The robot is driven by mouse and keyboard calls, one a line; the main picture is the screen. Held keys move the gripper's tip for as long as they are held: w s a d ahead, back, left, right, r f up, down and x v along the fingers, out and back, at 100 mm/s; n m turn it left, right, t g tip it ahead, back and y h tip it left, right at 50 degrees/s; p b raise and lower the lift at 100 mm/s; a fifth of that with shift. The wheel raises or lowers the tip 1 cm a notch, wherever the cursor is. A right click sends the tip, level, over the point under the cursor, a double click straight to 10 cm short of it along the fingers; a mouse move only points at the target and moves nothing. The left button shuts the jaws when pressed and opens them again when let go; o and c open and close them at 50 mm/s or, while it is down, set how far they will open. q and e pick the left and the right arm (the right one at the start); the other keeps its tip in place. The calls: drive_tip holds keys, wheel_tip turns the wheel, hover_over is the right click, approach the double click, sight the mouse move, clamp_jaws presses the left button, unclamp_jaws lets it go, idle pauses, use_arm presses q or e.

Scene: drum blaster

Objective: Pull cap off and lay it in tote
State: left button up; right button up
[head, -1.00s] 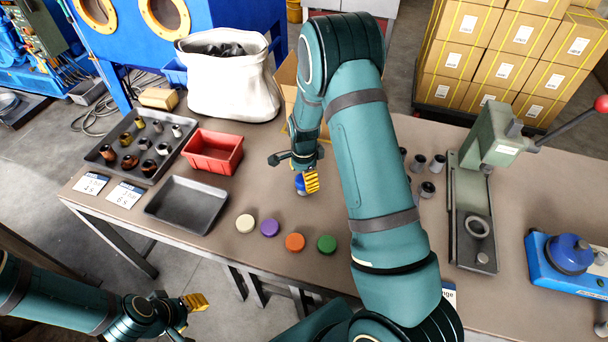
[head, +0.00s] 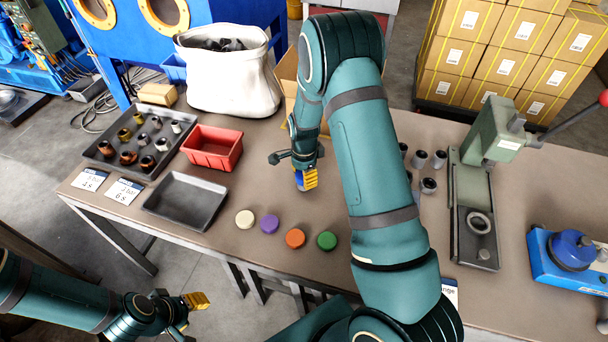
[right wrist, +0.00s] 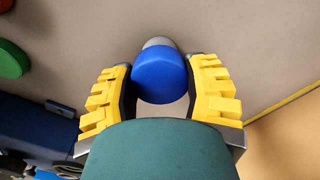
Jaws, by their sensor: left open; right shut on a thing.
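A round blue cap (right wrist: 160,76) sits between the yellow fingers of my right gripper (right wrist: 161,88), which is shut on it. A grey rounded end (right wrist: 159,42) shows just beyond the cap; the rest of that piece is hidden. In the head view the blue cap (head: 300,182) is partly covered by my right gripper (head: 306,181), low over the table's middle. The red tote (head: 212,148) stands to the left of it, and its inside looks empty. My left gripper (head: 194,303) is open and empty, low in front of the table.
Cream (head: 245,219), purple (head: 269,224), orange (head: 295,238) and green (head: 327,240) caps lie in a row near the front edge. An empty grey tray (head: 186,200) is left of them. A dark tray (head: 115,170) of fittings and a white sack (head: 232,85) stand behind.

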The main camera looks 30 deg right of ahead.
drive_tip(key=shift+r+p, duration=2.55)
drive_tip(key=shift+r, duration=0.9)
use_arm(q)
wheel_tip(320, 180, up, 5)
drive_tip(key=shift+r, duration=0.15)
use_arm(e)
drive_tip(key=shift+w+a+r+p, duration=0.15)
drive_tip(key=shift+a+r+p, duration=0.3)
drive_tip(key=shift+r, duration=0.3)
use_arm(q)
wheel_tip(320, 180, up, 8)
drive_tip(key=w+p, duration=0.1)
drive_tip(key=p, duration=0.5)
drive_tip(key=shift+w+a+r+t+p, duration=0.2)
drive_tip(key=shift+w+a+t+p, duration=0.1)
drive_tip(key=shift+w+a, duration=0.05)
use_arm(e)
drive_tip(key=w+a+r, duration=0.1)
drive_tip(key=a+r, duration=0.6)
drive_tip(key=a, duration=0.6)
drive_tip(key=a+r, duration=0.7)
drive_tip(key=a, duration=0.5)
drive_tip(key=shift+w+a+r, duration=0.3)
drive_tip(key=shift+w+a, duration=0.05)
